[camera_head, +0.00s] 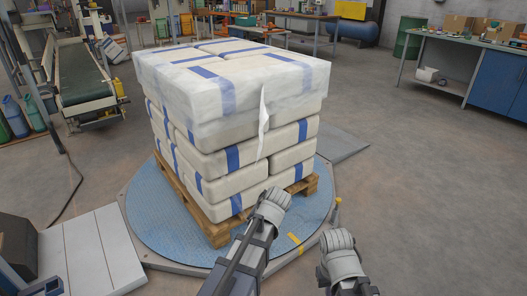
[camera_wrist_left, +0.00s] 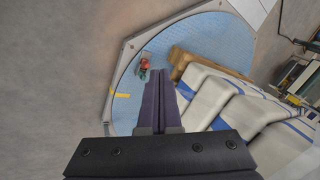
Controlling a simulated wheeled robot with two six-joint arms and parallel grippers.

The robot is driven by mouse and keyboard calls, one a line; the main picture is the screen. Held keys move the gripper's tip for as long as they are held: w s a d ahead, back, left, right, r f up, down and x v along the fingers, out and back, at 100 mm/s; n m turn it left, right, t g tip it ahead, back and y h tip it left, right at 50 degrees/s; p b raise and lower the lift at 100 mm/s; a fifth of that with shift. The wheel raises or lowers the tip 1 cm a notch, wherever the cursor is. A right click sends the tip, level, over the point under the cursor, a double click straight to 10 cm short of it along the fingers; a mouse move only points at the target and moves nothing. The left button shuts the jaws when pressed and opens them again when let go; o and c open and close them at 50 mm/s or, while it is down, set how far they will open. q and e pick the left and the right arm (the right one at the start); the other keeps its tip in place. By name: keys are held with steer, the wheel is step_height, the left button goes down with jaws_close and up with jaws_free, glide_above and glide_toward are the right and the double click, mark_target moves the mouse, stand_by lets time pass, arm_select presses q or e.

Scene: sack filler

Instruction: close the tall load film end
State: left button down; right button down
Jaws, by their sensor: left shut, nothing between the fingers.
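The tall load of white sacks with blue bands (camera_head: 231,162) stands on a wooden pallet (camera_head: 222,229). Clear film covers its upper layers. A loose white film end (camera_head: 263,122) hangs down near the front corner, standing out from the sacks. My left gripper (camera_head: 274,197) is low in front of the load, below the film end and apart from it. In the left wrist view its dark fingers (camera_wrist_left: 163,98) are together and empty, with sacks (camera_wrist_left: 243,108) to their right. My right gripper (camera_head: 339,245) is farther right and lower; its fingers cannot be made out.
The pallet sits on a round blue turntable (camera_head: 160,220) with a yellow mark (camera_head: 295,240) at its front. A small red and green item (camera_wrist_left: 144,67) is at the turntable's edge. A conveyor (camera_head: 82,75) stands at the left. The floor at the right is clear.

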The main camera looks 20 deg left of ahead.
arm_select(q)
steer(key=w+a+r+m+t+y, duration=0.1)
steer(key=w+a+r+t+y, duration=0.15)
steer(key=w, duration=0.65)
steer(key=w+d+r+m+t+y, duration=0.3)
steer(key=w+d+r, duration=0.2)
steer(key=w+r, duration=0.35)
steer(key=w+d+r+m+t+y, duration=0.2)
steer(key=w+d+r+t+y, duration=0.2)
steer(key=w+r, duration=0.4)
glide_toward(256, 130)
steer(key=x, duration=0.3)
steer(key=w+x, duration=0.1)
steer(key=x, duration=0.1)
steer(key=shift+w+d+f, duration=0.15)
steer(key=shift+w+f, duration=0.05)
steer(key=shift+w, duration=0.05)
steer(key=shift+a, duration=0.5)
